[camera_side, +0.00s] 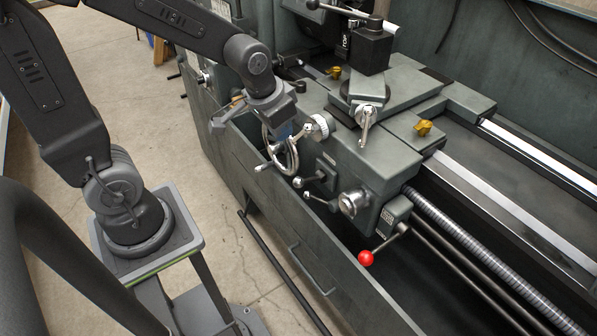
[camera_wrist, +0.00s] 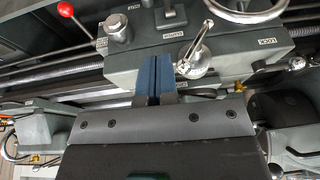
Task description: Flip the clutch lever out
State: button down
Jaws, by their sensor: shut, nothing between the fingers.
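The clutch lever (camera_side: 310,180) appears to be the short ball-ended lever on a small dark block on the front of the lathe's apron, in the side view.
A handwheel (camera_side: 282,150) stands close to my gripper. A chrome crank (camera_wrist: 193,60) is just right of the fingers in the wrist view. A round knob (camera_side: 350,203) and a red-ball lever (camera_side: 365,258) are further right in the side view.

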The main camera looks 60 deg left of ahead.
jog(key=g, duration=0.1)
send_near(300, 179)
jog(key=v, duration=0.2)
jog(key=shift+r, duration=0.35)
jog(key=x, duration=1)
